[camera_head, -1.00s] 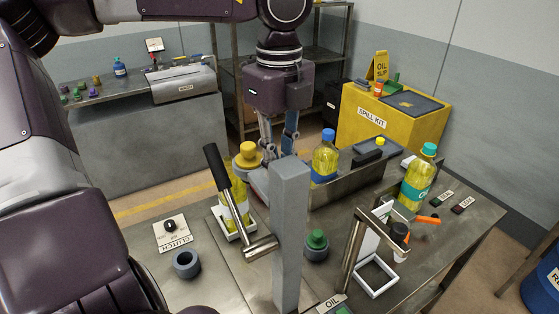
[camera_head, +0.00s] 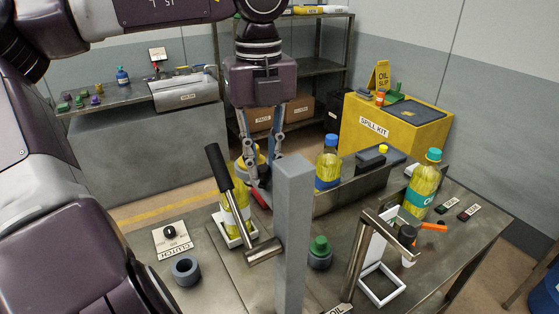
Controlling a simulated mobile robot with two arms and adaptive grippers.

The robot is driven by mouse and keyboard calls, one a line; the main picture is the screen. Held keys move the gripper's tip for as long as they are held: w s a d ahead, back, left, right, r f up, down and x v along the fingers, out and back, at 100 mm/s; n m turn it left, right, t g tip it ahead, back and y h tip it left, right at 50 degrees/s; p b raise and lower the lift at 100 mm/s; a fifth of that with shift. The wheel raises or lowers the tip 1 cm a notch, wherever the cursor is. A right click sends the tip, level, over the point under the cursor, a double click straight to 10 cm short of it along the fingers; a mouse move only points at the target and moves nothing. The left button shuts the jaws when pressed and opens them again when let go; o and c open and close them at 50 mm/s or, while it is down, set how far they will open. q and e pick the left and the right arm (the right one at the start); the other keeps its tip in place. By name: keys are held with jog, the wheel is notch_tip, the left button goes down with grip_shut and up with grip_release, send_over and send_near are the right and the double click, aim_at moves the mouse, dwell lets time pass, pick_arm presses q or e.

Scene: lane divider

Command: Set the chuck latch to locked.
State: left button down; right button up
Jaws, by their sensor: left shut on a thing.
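My left gripper (camera_head: 259,178) points down at the back of the near bench, behind the black-handled lever. Its fingers are close together at a small red piece (camera_head: 259,199), which looks like the chuck latch. The grip itself is partly hidden, and I cannot read the latch's setting. A yellow knob or cap (camera_head: 262,156) on a grey round part shows beside and behind the fingers. My right gripper is not in view.
The black-handled lever (camera_head: 219,167) on a grey post (camera_head: 292,230) stands in front of my gripper. A yellow bottle (camera_head: 236,213) in a white holder, a blue-capped bottle (camera_head: 328,162) and a green-capped part (camera_head: 320,248) are close by.

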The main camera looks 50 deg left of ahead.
pick_arm(q)
jog(key=shift+s+a+m+b, duration=0.15)
jog(key=shift+s+a+m, duration=0.2)
jog(key=shift+a+m, duration=0.65)
jog(key=shift+s+a+m+b, duration=0.15)
jog(key=shift+s+a+m, duration=0.15)
jog(key=shift+a+m, duration=0.65)
jog(key=shift+d+m, duration=0.25)
jog(key=c, duration=1.8)
grip_release()
